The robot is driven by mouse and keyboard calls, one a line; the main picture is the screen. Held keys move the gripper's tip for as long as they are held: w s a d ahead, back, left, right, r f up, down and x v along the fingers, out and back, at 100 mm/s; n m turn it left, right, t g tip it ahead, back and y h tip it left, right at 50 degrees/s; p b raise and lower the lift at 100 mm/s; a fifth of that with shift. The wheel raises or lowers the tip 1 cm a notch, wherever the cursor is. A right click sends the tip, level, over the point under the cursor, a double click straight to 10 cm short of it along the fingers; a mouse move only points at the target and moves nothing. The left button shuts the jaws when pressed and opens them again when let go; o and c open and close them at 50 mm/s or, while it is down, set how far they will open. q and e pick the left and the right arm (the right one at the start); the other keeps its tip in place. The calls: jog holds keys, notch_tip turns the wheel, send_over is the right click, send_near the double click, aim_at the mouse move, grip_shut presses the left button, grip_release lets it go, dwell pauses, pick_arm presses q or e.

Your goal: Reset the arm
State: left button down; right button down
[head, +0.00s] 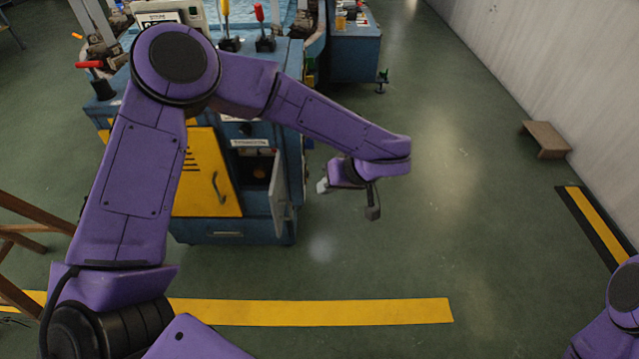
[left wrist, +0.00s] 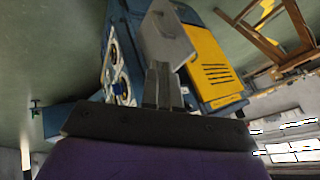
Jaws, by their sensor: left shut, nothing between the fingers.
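My left arm reaches in from the left in the head view, over the blue machine (head: 235,229). My left gripper (head: 322,186) is in the air just right of the machine's open small door (head: 281,192), apart from it in the picture. In the left wrist view the two fingers of the left gripper (left wrist: 162,88) are together with nothing between them. A grey panel (left wrist: 168,38) shows just beyond the fingertips; I cannot tell the gap. Part of my right arm shows at the lower right of the head view, but its gripper is out of the picture.
The machine has a yellow panel (head: 207,178) and levers with red (head: 260,13) and yellow (head: 225,8) handles. A second blue cabinet (head: 354,58) stands behind. A brown step (head: 546,139) is by the right wall. The green floor (head: 470,200) in between is clear.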

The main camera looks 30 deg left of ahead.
pick_arm(q)
jog(key=shift+d+r, duration=0.15)
notch_tip(320, 180, down, 10)
jog(key=s+a+r+n+t+h+p, duration=0.1)
jog(key=s+a+n+t+h+p, duration=0.2)
jog(key=t, duration=0.4)
jog(key=s+a+f+m+g+p, duration=0.2)
jog(key=s+f+p, duration=0.1)
jog(key=s, duration=0.9)
jog(key=s+a+f+m+g+h+p, duration=0.1)
jog(key=s+a+f+m+g+p, duration=0.1)
jog(key=s, duration=1)
jog(key=shift+s+a+f+m+p, duration=0.25)
jog(key=shift+a+f+m+p, duration=0.05)
jog(key=shift+a+f+p, duration=0.55)
